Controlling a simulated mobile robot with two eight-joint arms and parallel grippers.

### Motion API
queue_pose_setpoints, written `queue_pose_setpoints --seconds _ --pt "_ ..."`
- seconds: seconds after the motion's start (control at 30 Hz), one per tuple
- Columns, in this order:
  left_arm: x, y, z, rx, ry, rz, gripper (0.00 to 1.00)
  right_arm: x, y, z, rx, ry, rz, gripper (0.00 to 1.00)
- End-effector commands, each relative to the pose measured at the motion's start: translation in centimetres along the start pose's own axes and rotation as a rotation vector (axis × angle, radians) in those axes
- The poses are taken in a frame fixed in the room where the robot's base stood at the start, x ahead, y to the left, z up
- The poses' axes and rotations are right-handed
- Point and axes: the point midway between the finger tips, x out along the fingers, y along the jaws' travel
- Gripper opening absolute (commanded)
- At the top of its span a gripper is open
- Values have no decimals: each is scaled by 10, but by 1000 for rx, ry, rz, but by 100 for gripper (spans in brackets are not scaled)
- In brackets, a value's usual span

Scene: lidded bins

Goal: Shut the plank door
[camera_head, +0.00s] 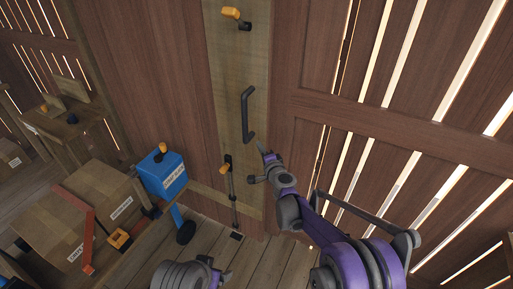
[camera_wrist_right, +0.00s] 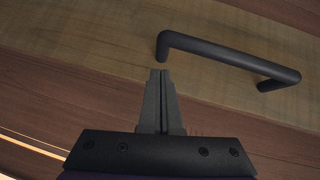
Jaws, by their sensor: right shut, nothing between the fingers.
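The plank door (camera_head: 170,70) is brown wood with a lighter vertical board (camera_head: 228,70) carrying a black bar handle (camera_head: 248,113). I cannot tell for certain whether it stands fully shut. My right gripper (camera_head: 260,148) is just below and right of the handle. In the right wrist view, its fingertips (camera_wrist_right: 161,72) are together and empty, just below one end of the handle (camera_wrist_right: 230,57), apart from its bar. Part of my left arm, with what seems to be the left gripper (camera_head: 222,275), shows at the bottom edge; its finger state is unclear.
An orange-tipped latch (camera_head: 231,12) is above the handle and an orange-tipped bolt (camera_head: 226,169) below it. A blue box (camera_head: 162,174) and cardboard boxes (camera_head: 75,215) stand at lower left. A slatted wall (camera_head: 410,130) is on the right. Some plank floor (camera_head: 265,258) is bare.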

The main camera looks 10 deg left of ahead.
Motion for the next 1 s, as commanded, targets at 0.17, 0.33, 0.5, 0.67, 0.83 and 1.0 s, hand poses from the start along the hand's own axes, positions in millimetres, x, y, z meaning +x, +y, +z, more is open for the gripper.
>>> queue_pose_setpoints --seconds 0.17,0.33,0.5,0.67,0.83,1.0 --pt "0 0 0 0 0 0 85 -39 -1 -5 0 0 0 0" --pt "1 0 1 0 -1 0 85 -74 -1 -5 0 0 0 0" --pt "2 0 2 0 -1 0 85 -95 -1 -4 0 0 0 0" --pt "2 0 2 0 -2 0 85 -102 -1 -4 0 -1 0 0" --pt "2 0 2 0 -1 0 85 -108 -6 -6 -22 -7 4 0" --pt "0 0 0 0 0 0 85 -149 -27 -13 -172 -62 47 0"
